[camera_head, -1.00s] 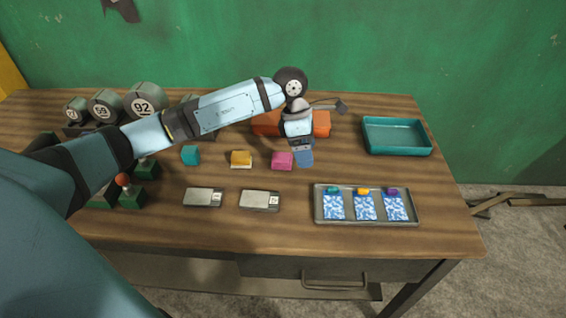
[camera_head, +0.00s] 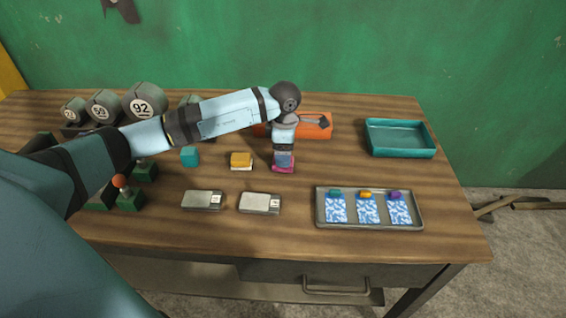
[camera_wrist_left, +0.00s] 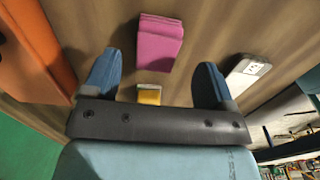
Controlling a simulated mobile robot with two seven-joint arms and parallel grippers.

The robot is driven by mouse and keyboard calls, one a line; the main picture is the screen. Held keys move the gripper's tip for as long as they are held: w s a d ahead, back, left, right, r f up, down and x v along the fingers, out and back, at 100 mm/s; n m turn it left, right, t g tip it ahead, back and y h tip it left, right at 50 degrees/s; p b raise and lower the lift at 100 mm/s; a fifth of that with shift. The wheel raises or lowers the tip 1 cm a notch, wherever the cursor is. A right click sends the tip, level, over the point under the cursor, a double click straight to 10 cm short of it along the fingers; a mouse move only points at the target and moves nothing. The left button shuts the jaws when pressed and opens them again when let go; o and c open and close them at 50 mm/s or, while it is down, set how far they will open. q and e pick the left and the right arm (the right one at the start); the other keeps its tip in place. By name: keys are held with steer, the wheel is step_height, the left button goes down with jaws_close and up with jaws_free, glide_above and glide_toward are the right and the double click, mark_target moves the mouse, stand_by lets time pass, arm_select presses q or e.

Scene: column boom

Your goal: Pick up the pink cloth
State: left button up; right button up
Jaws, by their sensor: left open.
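The pink cloth (camera_head: 284,169) is a small folded pad on the wooden table. In the head view my left gripper (camera_head: 284,160) is over it and hides much of it. In the left wrist view the pink cloth (camera_wrist_left: 160,43) lies beyond the two blue fingertips, roughly midway between them. The left gripper (camera_wrist_left: 155,82) is open, with nothing between its fingers touching them. My right gripper is not in view.
A yellow cloth (camera_head: 241,160) and a teal one (camera_head: 190,156) lie to the left. Two grey devices (camera_head: 203,200) sit in front. A tray (camera_head: 368,222) with blue-patterned pads is front right, a teal bin (camera_head: 400,152) behind it. An orange box (camera_head: 317,131) stands behind the gripper.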

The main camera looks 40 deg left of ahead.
arm_select(q)
steer(key=f, duration=0.4)
steer(key=shift+a+f, duration=0.2)
steer(key=shift+a, duration=0.05)
steer(key=c, duration=1)
steer(key=shift+r, duration=0.1)
step_height(320, 180, up, 20)
